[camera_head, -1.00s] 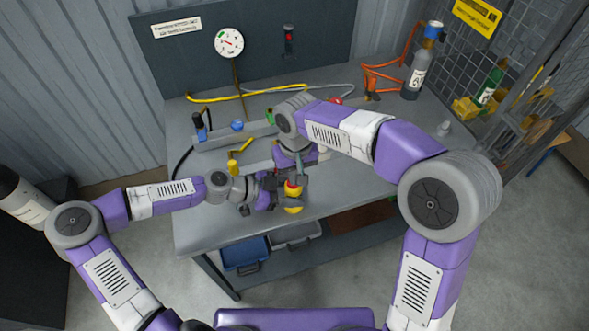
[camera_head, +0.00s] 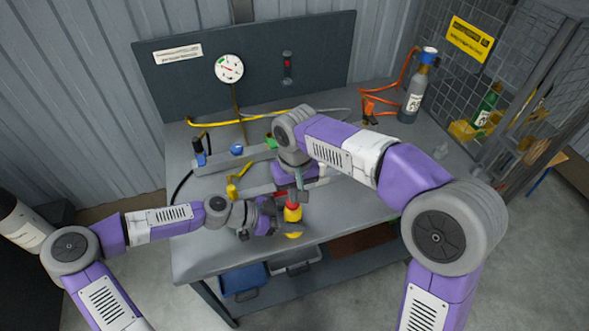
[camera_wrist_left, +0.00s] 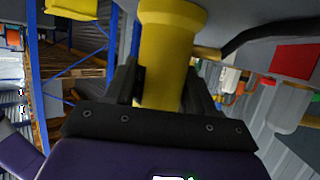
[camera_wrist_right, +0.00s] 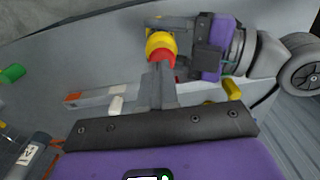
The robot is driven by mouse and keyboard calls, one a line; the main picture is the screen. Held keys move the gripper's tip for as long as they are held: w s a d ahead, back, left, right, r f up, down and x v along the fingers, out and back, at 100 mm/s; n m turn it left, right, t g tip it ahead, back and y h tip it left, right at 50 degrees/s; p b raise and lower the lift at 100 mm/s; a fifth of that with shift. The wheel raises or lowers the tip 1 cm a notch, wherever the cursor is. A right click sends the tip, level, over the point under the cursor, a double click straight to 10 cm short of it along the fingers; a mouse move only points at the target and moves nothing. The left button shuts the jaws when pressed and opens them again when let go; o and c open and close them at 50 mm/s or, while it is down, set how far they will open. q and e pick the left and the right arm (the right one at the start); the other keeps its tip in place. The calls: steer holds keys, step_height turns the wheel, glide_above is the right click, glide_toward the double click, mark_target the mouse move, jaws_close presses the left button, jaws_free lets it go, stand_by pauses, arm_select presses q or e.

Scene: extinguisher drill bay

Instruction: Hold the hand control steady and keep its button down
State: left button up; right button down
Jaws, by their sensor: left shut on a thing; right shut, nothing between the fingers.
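The hand control (camera_head: 293,214) has a yellow body and a red button on top. My left gripper (camera_head: 284,217) is shut around its body. In the left wrist view the yellow body (camera_wrist_left: 167,60) stands between the two dark fingers, with a black cable leaving a side stub. My right gripper (camera_head: 299,190) is shut and empty above the control. In the right wrist view the right gripper's tips (camera_wrist_right: 161,70) lie over the red button (camera_wrist_right: 168,58) and seem to touch it. The tips partly hide the button, so its travel cannot be told.
The grey bench (camera_head: 215,250) carries a yellow-handled part (camera_head: 233,188), a blue knob (camera_head: 236,150) and hoses. A grey cylinder (camera_head: 415,95) with an orange hose stands at the back right. A round gauge (camera_head: 229,68) hangs on the back panel. A blue bin (camera_head: 243,278) sits below.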

step_height(320, 180, up, 11)
stand_by(0.4)
arm_select(q)
steer(key=o, duration=1.5)
steer(key=shift+a, duration=0.1)
arm_select(e)
steer(key=shift+f, duration=0.1)
arm_select(q)
steer(key=v, duration=1.2)
